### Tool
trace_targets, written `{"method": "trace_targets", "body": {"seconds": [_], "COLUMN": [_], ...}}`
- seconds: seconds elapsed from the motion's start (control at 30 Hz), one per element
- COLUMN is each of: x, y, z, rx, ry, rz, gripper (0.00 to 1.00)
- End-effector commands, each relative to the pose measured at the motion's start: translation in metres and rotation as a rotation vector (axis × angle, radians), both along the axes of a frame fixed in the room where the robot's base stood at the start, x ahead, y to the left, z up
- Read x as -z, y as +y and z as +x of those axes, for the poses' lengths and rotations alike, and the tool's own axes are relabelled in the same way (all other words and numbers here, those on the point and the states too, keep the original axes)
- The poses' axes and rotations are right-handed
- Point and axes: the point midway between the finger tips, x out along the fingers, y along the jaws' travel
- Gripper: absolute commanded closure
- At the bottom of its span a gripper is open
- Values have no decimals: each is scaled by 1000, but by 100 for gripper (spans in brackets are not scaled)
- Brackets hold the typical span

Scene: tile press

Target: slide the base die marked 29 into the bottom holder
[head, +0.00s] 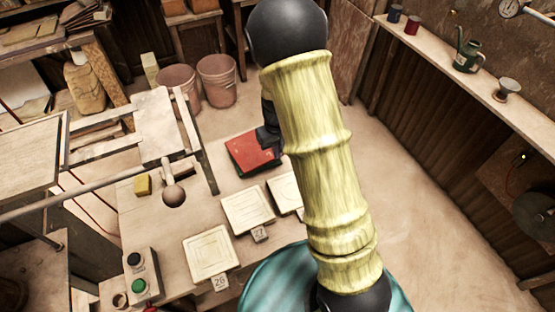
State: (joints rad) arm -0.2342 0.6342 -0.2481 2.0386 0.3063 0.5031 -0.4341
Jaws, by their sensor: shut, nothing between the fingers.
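Three square cream dies lie on the bench in front of my arm. The nearest die (208,252) has a small tag that looks like 28. The middle die (247,209) has a tag too small to read surely. The third die (284,192) is partly hidden by my arm, so I cannot tell which is marked 29. The tile press (158,122) stands at the left with a ball-ended lever (173,195); I cannot make out its bottom holder clearly. My gripper (268,137) is shut and empty beside a red block, mostly hidden behind my arm.
The red block (251,154) lies at the bench's far side. A yellow block (142,185) sits by the press. A control box (138,270) with black and green buttons is at the lower left. Pink buckets (216,80) stand behind. The floor at right is clear.

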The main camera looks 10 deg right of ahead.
Motion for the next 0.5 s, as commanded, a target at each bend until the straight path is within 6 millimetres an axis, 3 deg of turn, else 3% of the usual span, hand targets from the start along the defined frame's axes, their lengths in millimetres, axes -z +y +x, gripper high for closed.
{"method": "trace_targets", "body": {"seconds": [0.5], "x": [72], "y": [-1], "z": [-2], "rx": [2], "ry": [5], "rz": [-1], "gripper": [100]}}
